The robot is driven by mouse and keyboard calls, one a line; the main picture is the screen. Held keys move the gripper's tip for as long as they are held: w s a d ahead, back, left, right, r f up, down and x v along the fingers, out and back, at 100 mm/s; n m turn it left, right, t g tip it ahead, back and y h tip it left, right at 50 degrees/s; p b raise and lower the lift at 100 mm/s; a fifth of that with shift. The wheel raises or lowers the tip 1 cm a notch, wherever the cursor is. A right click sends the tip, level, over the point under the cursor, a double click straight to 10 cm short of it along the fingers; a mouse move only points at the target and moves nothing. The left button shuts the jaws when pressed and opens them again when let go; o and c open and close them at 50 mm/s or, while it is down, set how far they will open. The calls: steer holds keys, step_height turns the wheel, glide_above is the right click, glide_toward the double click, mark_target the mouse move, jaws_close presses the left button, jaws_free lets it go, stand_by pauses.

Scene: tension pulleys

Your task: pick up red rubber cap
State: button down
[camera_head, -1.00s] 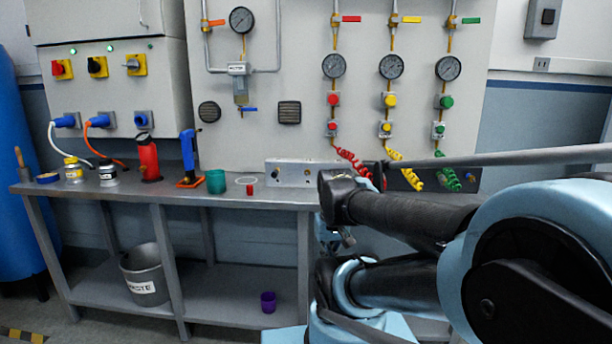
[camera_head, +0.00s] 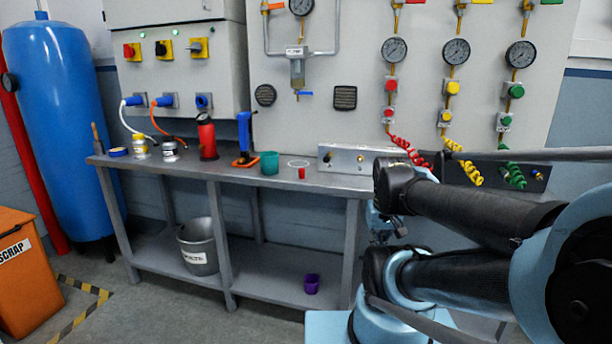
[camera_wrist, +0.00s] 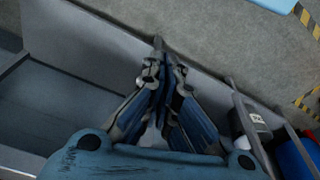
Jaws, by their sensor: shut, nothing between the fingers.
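A small red cap-like piece (camera_head: 301,173) stands on the grey workbench (camera_head: 330,183), just in front of a thin pale ring (camera_head: 298,163) and right of a teal cup (camera_head: 269,163). My gripper shows in the wrist view (camera_wrist: 160,50) with its fingers together and nothing between them. In the head view my arm is at the right, and its end is near the bench's front edge, to the right of the red piece and apart from it. My gripper's fingers are hard to make out there. The red piece does not show clearly in the wrist view.
A blue clamp-like tool (camera_head: 244,138) and a red bottle (camera_head: 207,138) stand left of the cup. A grey control box (camera_head: 345,158) and coiled hoses are at the right. Below are a waste bucket (camera_head: 198,250) and a purple cup (camera_head: 312,284). An orange scrap bin (camera_head: 18,270) stands left.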

stand_by(0.4)
steer(key=c, duration=2.1)
jaws_free()
steer(key=shift+c, duration=0.2)
steer(key=o, duration=0.8)
step_height(320, 180, up, 2)
steer(key=shift+s+a+n, duration=0.1)
steer(key=shift+s+n, duration=0.05)
steer(key=shift+n, duration=0.25)
step_height(320, 180, up, 24)
steer(key=r+n+g, duration=0.1)
steer(key=n+g, duration=0.1)
steer(key=n, duration=2.4)
glide_above(301, 169)
steer(key=f, duration=1.2)
steer(key=shift+s+a+f, duration=0.15)
steer(key=shift+s+f, duration=0.05)
steer(key=shift+f, duration=0.1)
steer(key=shift+w+f, duration=0.2)
steer(key=shift+f, duration=2.35)
